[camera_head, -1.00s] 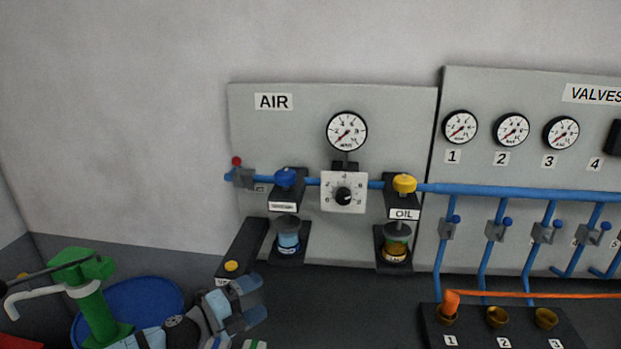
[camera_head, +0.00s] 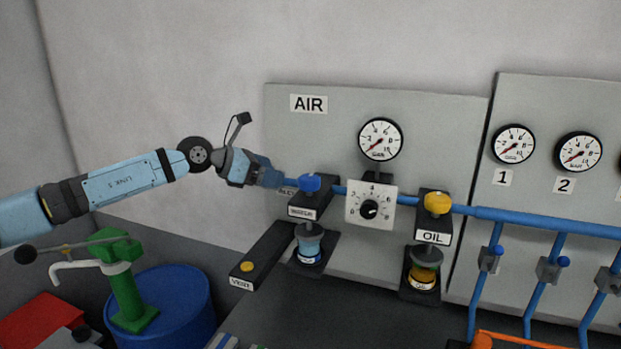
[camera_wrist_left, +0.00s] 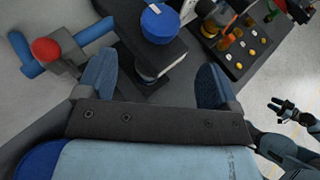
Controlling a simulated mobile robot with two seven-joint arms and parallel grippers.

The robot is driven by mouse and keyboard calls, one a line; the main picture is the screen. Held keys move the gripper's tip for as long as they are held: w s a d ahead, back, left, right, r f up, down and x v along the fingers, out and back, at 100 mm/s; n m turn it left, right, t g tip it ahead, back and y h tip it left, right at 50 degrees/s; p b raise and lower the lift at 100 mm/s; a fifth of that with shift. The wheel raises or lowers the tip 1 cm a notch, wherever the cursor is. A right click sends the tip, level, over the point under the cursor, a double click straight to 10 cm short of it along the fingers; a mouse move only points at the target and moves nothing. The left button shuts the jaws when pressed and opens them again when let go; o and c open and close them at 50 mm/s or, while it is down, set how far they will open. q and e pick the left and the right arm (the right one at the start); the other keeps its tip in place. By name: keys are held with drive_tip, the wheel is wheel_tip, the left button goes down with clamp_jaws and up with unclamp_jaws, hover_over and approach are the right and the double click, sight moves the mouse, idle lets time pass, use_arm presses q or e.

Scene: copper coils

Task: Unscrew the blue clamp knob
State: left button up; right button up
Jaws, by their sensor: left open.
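The blue clamp knob (camera_head: 310,182) sits on top of the dark water filter block on the AIR panel, on the blue pipe. My left gripper (camera_head: 280,180) is just left of the knob, level with it, in the head view. In the left wrist view the round blue knob (camera_wrist_left: 160,23) lies ahead of the open fingers of my left gripper (camera_wrist_left: 155,75). The gap between the fingers is empty of the knob, and the two appear apart. My right gripper (camera_wrist_left: 285,108) shows small at the right of the wrist view; its jaws are too small to read.
A red-knobbed valve (camera_wrist_left: 45,50) is close to the left finger in the wrist view. A regulator dial (camera_head: 370,207) and yellow oil knob (camera_head: 438,203) stand right of the blue knob. A green pump (camera_head: 125,280) and blue drum (camera_head: 185,300) stand lower left.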

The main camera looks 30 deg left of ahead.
sight(304, 178)
use_arm(q)
drive_tip(key=p+x, duration=0.2)
drive_tip(key=x, duration=0.8)
drive_tip(key=shift+w+d+p, duration=0.2)
drive_tip(key=shift+p, duration=0.2)
drive_tip(key=shift+w+d+f, duration=0.2)
drive_tip(key=shift+w, duration=0.1)
drive_tip(key=shift+c, duration=0.2)
drive_tip(key=c, duration=0.9)
